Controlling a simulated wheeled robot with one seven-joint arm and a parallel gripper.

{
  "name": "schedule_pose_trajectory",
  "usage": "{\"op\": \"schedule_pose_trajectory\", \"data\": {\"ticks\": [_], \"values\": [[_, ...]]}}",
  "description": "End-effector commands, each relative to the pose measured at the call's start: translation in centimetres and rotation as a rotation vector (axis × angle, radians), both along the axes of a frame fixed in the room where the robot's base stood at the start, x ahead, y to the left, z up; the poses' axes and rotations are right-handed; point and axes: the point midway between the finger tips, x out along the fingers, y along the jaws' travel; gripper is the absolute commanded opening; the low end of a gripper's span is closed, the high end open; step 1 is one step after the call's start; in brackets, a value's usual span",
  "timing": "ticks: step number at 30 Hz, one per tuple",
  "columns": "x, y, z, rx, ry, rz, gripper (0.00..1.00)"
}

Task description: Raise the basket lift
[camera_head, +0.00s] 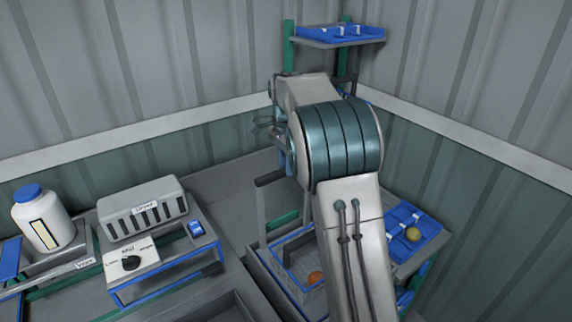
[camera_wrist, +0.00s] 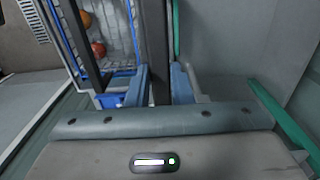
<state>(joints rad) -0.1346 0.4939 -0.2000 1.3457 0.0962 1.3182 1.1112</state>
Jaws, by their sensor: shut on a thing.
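In the wrist view, my gripper (camera_wrist: 160,88) is shut on a dark grey bar (camera_wrist: 156,45) that runs between its blue fingers. The bar looks like part of the basket lift, though its ends are out of view. The wire basket (camera_wrist: 135,22) with a blue rim is beside the bar on the left, with an orange and a red tomato (camera_wrist: 98,48) inside. In the head view, the basket (camera_head: 287,262) sits low in a grey frame behind my arm, with an orange-red tomato (camera_head: 315,277) showing.
A blue tray (camera_head: 318,35) lies on a high shelf at the back. Another divided blue tray (camera_head: 432,222) holds a yellowish tomato (camera_head: 413,234) at right. Corrugated walls close the corner.

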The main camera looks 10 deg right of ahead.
Motion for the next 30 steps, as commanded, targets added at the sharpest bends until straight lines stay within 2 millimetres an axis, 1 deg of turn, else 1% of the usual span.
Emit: {"op": "schedule_pose_trajectory", "data": {"ticks": [1,8,9,11,12,20,23,26,30], "values": [[0.2,0.0,0.7,0.002,-0.014,0.0,0.0],[0.2,0.0,0.8,0.002,-0.019,0.0,0.0],[0.2,0.0,0.9,0.002,-0.019,0.0,0.23],[0.2,0.1,0.9,0.002,-0.019,0.0,0.39],[0.2,0.0,0.8,0.002,-0.018,0.0,0.42],[0.1,0.0,0.5,0.001,-0.01,0.0,0.42],[0.2,0.0,1.0,0.001,-0.011,0.0,0.42],[0.2,0.0,2.3,0.001,-0.014,0.0,0.42],[0.2,0.0,5.2,0.001,-0.015,0.0,0.42]]}}
